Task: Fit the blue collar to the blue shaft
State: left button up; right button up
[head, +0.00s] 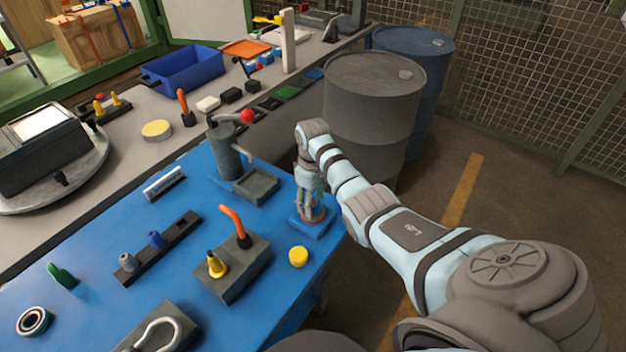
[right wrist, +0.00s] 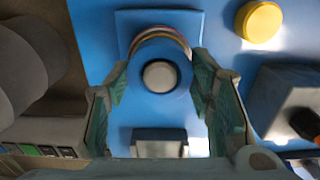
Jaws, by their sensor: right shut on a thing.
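My right gripper (head: 313,212) points down at the right edge of the blue table, over a small blue square base (head: 301,224). In the right wrist view its two teal fingers (right wrist: 159,65) are shut on the sides of the blue collar (right wrist: 136,73). A pale round end shows in the collar's hole. Reddish and cream ring edges show just beyond the collar, above the blue base (right wrist: 128,22). I cannot tell how far the collar sits down, and no blue shaft shows clearly under it. My left gripper is out of view.
A yellow disc (head: 298,257) and a dark block (head: 233,270) with an orange handle stand near the gripper. A grey tray (head: 256,186) and a press (head: 224,150) stand behind. A black rail (head: 175,234) carries a grey and a blue peg. A barrel (head: 370,110) stands beyond.

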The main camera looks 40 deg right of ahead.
jog(key=shift+f, duration=0.35)
jog(key=o, duration=1.6)
notch_tip(320, 180, up, 8)
jog(key=shift+f, duration=0.2)
